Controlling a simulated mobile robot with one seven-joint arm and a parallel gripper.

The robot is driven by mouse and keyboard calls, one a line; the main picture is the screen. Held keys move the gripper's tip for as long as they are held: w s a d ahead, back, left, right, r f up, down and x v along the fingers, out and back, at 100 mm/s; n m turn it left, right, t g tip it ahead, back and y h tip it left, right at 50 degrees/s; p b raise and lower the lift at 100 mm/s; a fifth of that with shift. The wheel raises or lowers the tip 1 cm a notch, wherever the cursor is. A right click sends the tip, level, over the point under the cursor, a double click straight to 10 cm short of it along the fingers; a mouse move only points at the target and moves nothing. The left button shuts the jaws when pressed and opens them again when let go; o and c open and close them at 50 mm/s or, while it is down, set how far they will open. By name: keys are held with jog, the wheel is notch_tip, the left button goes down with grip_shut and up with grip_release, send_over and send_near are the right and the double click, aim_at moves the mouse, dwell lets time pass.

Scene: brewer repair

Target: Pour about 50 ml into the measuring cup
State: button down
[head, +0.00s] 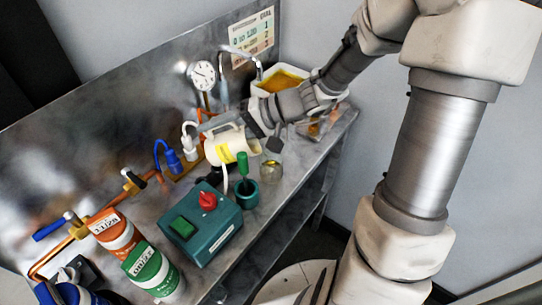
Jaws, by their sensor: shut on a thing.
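A cream jug (218,151) with a yellow band is held tilted over the bench, its mouth toward the right. My gripper (222,122) is shut on the jug at its upper side; the exact grip is partly hidden by the gripper itself. A small clear cup (271,171), which looks like the measuring cup, stands on the bench just right of and below the jug's mouth. Something yellowish shows in the cup, but its level is too small to read. No stream of liquid can be made out between jug and cup.
A teal pot (246,192) with a green-handled tool stands beside the cup. A teal control box (201,224) with a red knob is nearer. Orange (116,232) and green (150,268) canisters, pipes and valves fill the left. A white basin (283,80) with amber contents stands behind.

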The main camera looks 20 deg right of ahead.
jog(key=shift+d+r, duration=0.1)
jog(key=shift+r, duration=0.05)
dwell(0.4)
jog(key=shift+a, duration=0.25)
jog(key=shift+w+a+r+g+h+p, duration=0.1)
jog(key=shift+a+r+g+h+p, duration=0.25)
jog(key=shift+h+p, duration=0.65)
jog(key=shift+a+f+h, duration=0.3)
jog(key=shift+f+h, duration=0.1)
jog(key=shift+f, duration=0.5)
jog(key=shift+w+f+g+h+p, duration=0.15)
jog(key=shift+f+g+h+p, duration=0.1)
jog(key=shift+f+h+p, duration=0.35)
jog(key=shift+a+r+h+p, duration=0.2)
jog(key=shift+r+h+p, duration=0.1)
jog(key=shift+p, duration=0.5)
jog(key=shift+f+h+p, duration=0.15)
jog(key=shift+h+p, duration=0.15)
jog(key=shift+p, duration=0.05)
jog(key=shift+w+f, duration=0.1)
jog(key=shift+f, duration=0.05)
jog(key=shift+a, duration=0.1)
